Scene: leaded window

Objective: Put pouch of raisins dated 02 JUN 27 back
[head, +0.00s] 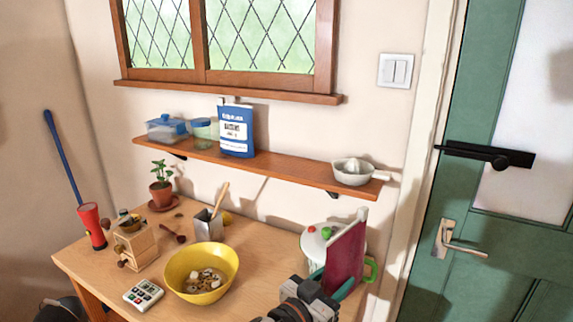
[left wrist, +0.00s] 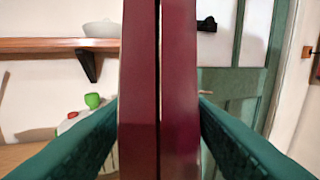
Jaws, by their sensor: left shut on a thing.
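A maroon pouch (head: 345,250) is upright and tilted over the right part of the table in the head view. My left gripper (head: 332,284) is shut on it, with a teal finger on each side. In the left wrist view the pouch (left wrist: 139,90) fills the middle between the fingers, seen edge-on. Its printed face and date cannot be read. A blue pouch (head: 236,131) with a white label stands on the wall shelf (head: 290,172); its print is too small to read. My right gripper is not in view.
The shelf also holds a blue-lidded box (head: 166,130), a jar (head: 203,134) and a white juicer (head: 353,171); its middle right is bare. A yellow bowl (head: 200,273), a wooden grinder (head: 135,247) and a calculator-like device (head: 143,294) are on the table (head: 255,255).

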